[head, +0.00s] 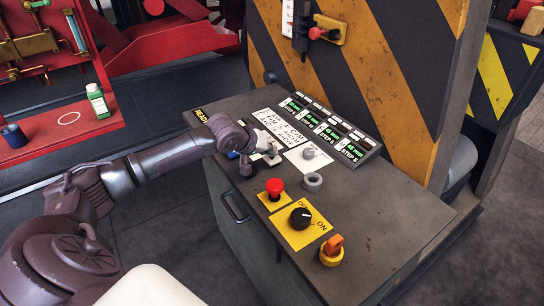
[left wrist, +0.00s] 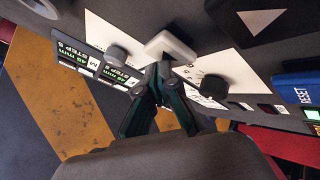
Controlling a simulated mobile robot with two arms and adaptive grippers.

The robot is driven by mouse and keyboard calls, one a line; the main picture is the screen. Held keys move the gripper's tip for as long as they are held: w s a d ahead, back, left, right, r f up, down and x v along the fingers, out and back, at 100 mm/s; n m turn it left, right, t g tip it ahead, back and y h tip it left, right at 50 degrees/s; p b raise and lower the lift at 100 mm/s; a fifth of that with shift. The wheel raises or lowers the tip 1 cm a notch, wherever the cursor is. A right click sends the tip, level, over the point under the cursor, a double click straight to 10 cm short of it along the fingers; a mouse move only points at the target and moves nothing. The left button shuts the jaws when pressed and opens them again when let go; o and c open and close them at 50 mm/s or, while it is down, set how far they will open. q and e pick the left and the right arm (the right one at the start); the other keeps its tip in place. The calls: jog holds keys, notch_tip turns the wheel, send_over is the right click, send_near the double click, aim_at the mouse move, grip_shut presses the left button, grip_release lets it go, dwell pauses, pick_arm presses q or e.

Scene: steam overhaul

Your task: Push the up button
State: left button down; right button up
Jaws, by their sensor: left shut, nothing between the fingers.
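A dark square button with a white triangle (left wrist: 265,22), likely the up button, is at the top right of the left wrist view, cut by the edge. In the head view I cannot make it out near my gripper. My left gripper (left wrist: 165,72) is shut with nothing between its fingers. Its tips are over a white label plate on the console, left of and below the triangle button in the wrist view. A pale block (left wrist: 172,45) is at the tips; I cannot tell whether it touches the panel. In the head view the left gripper (head: 268,152) is over the console top. My right gripper is not in view.
A striped post (head: 390,70) stands behind. The console's front right is clear.

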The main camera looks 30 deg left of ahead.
aim_at(270, 158)
pick_arm(q)
jog(key=shift+f, duration=0.55)
dwell(0.4)
jog(key=shift+r+p, duration=1.15)
jog(key=shift+p, duration=0.15)
notch_tip(270, 158, up, 6)
jog(key=p, duration=0.7)
